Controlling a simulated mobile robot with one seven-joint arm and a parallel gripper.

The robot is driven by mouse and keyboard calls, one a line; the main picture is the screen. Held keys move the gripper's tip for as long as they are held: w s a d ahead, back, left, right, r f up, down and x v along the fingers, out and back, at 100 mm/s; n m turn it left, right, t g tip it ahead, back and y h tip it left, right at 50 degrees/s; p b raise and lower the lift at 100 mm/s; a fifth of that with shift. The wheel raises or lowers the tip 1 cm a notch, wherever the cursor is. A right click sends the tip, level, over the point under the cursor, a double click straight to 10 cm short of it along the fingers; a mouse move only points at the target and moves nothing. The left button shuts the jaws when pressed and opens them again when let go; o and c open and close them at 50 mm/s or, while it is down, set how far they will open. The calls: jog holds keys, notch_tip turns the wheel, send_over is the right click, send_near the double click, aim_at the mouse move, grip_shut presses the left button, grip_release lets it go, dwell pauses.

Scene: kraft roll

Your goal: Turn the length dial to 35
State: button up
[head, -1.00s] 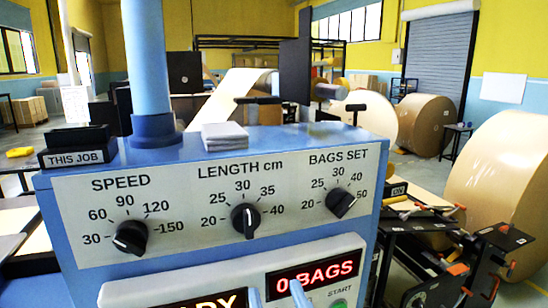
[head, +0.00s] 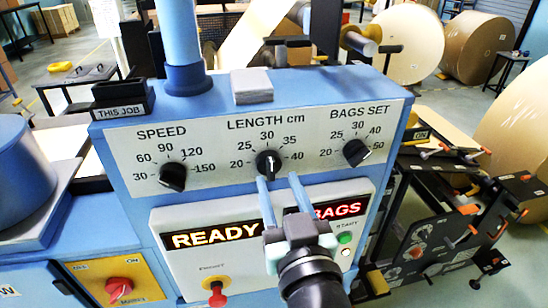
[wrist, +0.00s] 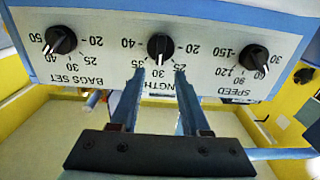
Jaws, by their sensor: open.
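The length dial (head: 267,163) is a black knob in the middle of the white panel, with marks from 20 to 40 around it. It also shows upside down in the wrist view (wrist: 160,46), where its white line seems to face the 30 side; the exact reading is hard to tell. My gripper (head: 278,178) is open and empty. Its two blue fingers point at the panel, with their tips just below the dial in the head view. In the wrist view the fingertips (wrist: 158,73) lie either side of the dial's line, apart from the knob.
The speed dial (head: 172,177) is to the left and the bags set dial (head: 356,152) to the right. A grey block (head: 252,86) lies on top of the machine.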

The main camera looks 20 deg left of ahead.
aim_at(272, 164)
jog(key=shift+p+x, duration=0.75)
jog(key=shift+x, duration=1.6)
grip_shut()
